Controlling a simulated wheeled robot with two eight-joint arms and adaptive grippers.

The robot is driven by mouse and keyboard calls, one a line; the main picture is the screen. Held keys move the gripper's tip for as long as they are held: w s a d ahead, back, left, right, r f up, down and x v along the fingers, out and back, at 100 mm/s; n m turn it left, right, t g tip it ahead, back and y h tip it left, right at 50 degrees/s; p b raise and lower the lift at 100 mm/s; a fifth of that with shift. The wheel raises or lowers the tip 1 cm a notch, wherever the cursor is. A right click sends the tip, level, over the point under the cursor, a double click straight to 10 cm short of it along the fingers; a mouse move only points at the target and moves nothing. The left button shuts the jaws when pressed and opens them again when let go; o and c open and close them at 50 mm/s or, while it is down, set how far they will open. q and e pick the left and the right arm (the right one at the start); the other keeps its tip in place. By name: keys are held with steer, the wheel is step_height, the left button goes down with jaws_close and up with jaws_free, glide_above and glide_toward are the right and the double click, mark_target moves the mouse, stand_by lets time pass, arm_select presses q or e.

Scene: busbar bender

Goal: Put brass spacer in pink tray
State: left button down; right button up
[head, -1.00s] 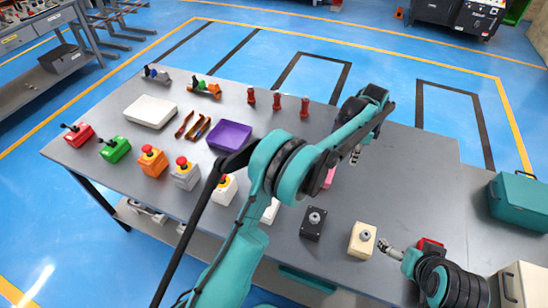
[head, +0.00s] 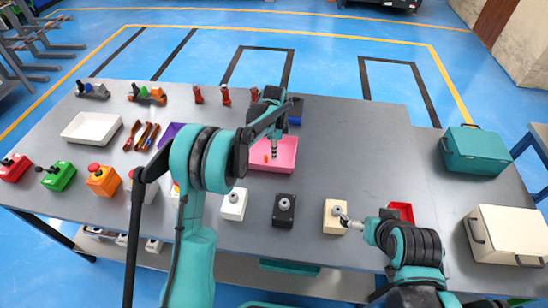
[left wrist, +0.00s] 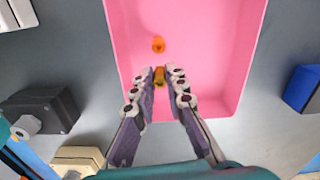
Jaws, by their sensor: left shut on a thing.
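The pink tray (head: 287,160) lies on the grey table behind the row of button boxes. It fills the upper middle of the left wrist view (left wrist: 235,60). My left gripper (left wrist: 161,78) is shut on the brass spacer (left wrist: 159,76), a small gold-orange piece between the fingertips, held over the tray near one wall. In the head view the left gripper (head: 273,154) points down over the tray; the spacer is too small to make out there. A separate small orange piece (left wrist: 158,44) lies on the tray floor. My right gripper (head: 347,221) is beside the beige box; its fingers are unclear.
A black box (head: 283,210), a white box (head: 233,204) and a beige box (head: 335,216) stand in front of the tray. The table right of the pink tray is clear.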

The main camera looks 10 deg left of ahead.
arm_select(q)
step_height(320, 180, down, 3)
steer(key=shift+w+r+b, duration=0.1)
steer(key=shift+b, duration=0.25)
steer(key=c, duration=1.6)
jaws_free()
steer(key=shift+o, duration=0.2)
